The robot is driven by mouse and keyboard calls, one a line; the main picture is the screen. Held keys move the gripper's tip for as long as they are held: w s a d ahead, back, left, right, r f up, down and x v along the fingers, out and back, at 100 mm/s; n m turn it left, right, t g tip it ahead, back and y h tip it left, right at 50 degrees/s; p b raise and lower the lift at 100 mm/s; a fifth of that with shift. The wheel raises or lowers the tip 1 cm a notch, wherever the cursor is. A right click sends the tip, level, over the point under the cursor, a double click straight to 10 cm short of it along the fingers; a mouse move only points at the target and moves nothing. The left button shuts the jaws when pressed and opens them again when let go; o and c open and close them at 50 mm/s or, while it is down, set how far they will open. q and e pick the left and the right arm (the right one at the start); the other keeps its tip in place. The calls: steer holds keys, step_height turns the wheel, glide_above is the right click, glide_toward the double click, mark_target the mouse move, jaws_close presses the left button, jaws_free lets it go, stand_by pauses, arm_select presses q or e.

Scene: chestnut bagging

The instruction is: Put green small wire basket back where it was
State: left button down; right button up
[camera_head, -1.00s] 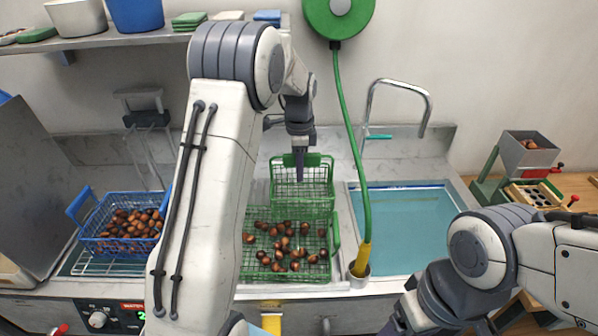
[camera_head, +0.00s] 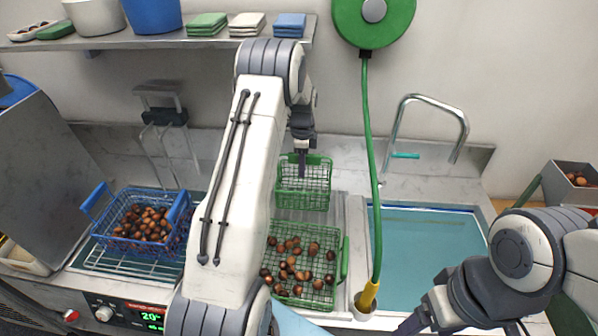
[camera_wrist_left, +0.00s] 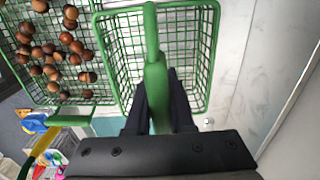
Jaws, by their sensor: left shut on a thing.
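The green small wire basket (camera_head: 303,190) is upright and looks empty, behind a larger green wire basket (camera_head: 340,262) that holds chestnuts (camera_head: 296,266). My left gripper (camera_head: 302,165) is shut on the small basket's green handle. The left wrist view shows the handle (camera_wrist_left: 153,70) between the dark fingers (camera_wrist_left: 160,105) and the small basket's mesh (camera_wrist_left: 205,50) below. The larger basket also shows there at left (camera_wrist_left: 95,45), right beside the small one. I cannot tell whether the small basket touches the counter. My right gripper (camera_head: 405,328) is low at the bottom, its fingers mostly cut off.
A blue wire basket (camera_head: 105,238) with chestnuts stands at left on a rack. A sink basin (camera_head: 425,250) lies to the right, with a faucet (camera_head: 455,110) behind it. A green hose (camera_head: 370,140) hangs between. A shelf (camera_head: 200,45) runs above at left.

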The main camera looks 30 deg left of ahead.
mark_target(298, 191)
arm_select(q)
steer(key=f+p, duration=0.1)
steer(key=f, duration=0.1)
steer(key=a+f+p, duration=0.1)
steer(key=f, duration=0.1)
steer(key=shift+a, duration=0.2)
steer(key=shift+f, duration=0.45)
steer(key=shift+f, duration=0.15)
steer(key=c, duration=0.8)
jaws_free()
